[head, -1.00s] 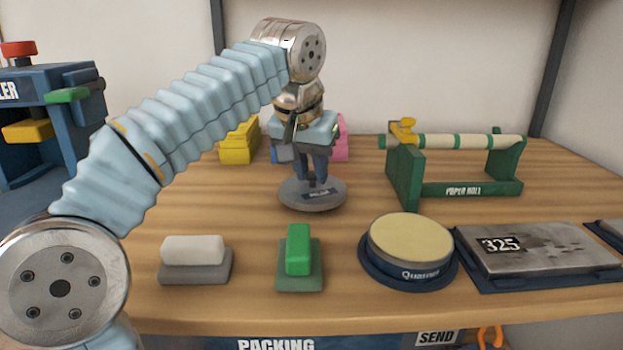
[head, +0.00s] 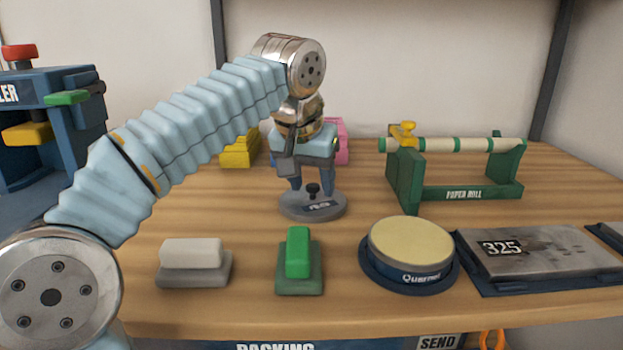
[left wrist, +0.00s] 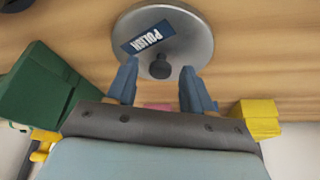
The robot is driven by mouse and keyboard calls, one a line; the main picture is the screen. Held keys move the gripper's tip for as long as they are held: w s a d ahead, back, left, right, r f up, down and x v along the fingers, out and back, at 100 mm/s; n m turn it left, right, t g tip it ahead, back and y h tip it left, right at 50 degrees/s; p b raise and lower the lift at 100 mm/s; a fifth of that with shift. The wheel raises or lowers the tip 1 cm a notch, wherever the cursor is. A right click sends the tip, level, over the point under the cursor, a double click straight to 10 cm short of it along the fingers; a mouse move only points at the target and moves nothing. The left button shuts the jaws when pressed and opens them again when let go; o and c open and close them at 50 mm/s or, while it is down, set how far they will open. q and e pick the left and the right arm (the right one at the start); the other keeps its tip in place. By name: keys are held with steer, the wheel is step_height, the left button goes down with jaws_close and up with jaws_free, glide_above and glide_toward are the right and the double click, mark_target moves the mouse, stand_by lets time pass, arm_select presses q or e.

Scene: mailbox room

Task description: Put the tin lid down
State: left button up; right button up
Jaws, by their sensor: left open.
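The tin lid is a round grey metal disc (head: 290,206) with a dark knob and a dark "POLISH" label, lying flat, apparently on the wooden bench. It also shows at the top of the left wrist view (left wrist: 195,35). My left gripper (head: 312,182) is open just above the lid, pointing down. Its blue fingers (left wrist: 160,88) are spread to either side of the knob, with gaps between them and the knob. My right gripper is not in view.
A white block (head: 192,252), a green block (head: 298,252), a round cream-topped tin (head: 410,242) and a scale (head: 530,250) line the front of the bench. A green paper-roll holder (head: 404,182) stands right. Yellow (head: 238,150) and pink blocks (head: 342,150) stand behind the gripper.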

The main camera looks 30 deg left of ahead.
arm_select(q)
steer(key=p+v, duration=0.3)
steer(key=v, duration=0.9)
